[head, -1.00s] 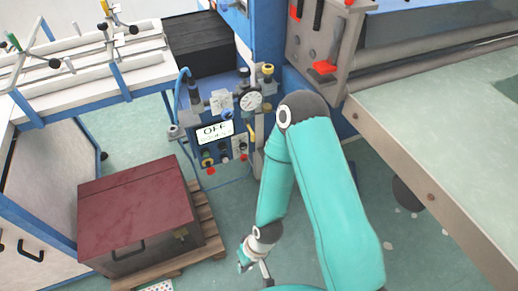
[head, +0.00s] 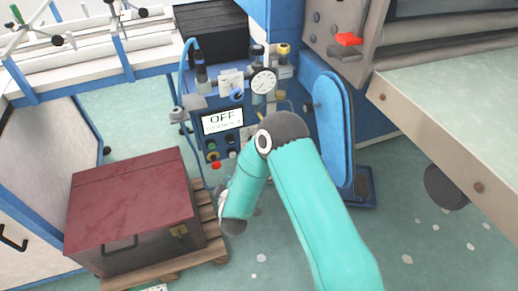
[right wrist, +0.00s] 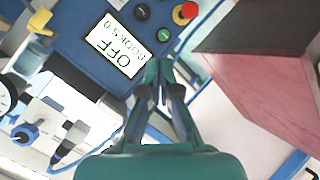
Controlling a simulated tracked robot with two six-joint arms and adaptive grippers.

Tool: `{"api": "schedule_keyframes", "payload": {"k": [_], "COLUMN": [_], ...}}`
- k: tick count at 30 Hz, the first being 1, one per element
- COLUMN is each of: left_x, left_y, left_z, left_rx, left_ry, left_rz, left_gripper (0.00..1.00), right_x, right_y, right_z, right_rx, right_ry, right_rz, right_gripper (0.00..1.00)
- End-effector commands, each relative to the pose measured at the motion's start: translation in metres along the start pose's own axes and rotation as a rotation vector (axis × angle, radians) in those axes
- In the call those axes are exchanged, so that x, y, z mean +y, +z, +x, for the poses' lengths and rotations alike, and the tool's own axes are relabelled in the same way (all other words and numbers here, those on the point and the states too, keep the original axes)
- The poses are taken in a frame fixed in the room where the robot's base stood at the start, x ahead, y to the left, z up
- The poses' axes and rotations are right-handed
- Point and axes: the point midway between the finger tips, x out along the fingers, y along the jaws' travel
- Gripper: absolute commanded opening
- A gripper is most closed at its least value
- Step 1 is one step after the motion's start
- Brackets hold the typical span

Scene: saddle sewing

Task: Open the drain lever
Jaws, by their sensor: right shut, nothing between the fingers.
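The blue control unit (head: 198,130) stands at centre in the head view, with a lit screen (head: 222,120) reading OFF. A pressure gauge (head: 263,81) and valve fittings sit on its top. I cannot tell which fitting is the drain lever; a yellow handle-like part (right wrist: 40,24) shows at the upper left of the right wrist view. My right gripper (right wrist: 160,72) is shut and empty, in front of the panel beside the screen (right wrist: 116,45). My left gripper is not in view.
A red-lidded box (head: 130,205) sits on a wooden pallet (head: 212,240) left of my right arm. A tall blue rounded part (head: 328,120) stands right of the unit. A green-topped table (head: 460,110) fills the right. A black box (head: 212,36) lies behind the unit.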

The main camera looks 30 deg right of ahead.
Motion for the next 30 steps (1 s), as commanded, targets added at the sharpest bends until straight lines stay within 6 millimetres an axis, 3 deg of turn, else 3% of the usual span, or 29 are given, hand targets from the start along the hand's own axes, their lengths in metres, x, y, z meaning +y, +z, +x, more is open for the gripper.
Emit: {"api": "schedule_keyframes", "payload": {"k": [1,7,12,17,30], "left_x": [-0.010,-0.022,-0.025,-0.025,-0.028], "left_y": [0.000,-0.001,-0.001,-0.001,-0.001], "left_z": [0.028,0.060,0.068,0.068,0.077], "left_rx": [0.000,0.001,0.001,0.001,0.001], "left_ry": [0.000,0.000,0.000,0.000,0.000], "left_rz": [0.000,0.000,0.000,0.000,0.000], "left_gripper": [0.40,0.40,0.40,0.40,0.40], "right_x": [0.004,0.056,0.075,0.086,0.134], "right_y": [0.003,-0.002,-0.003,-0.003,0.003], "right_z": [0.018,0.023,0.018,0.025,0.093], "right_rx": [0.001,-0.127,-0.215,-0.230,-0.228], "right_ry": [0.119,0.474,0.585,0.599,0.598], "right_rz": [-0.092,-0.406,-0.517,-0.531,-0.529], "right_gripper": [0.00,0.00,0.00,0.00,0.00]}}
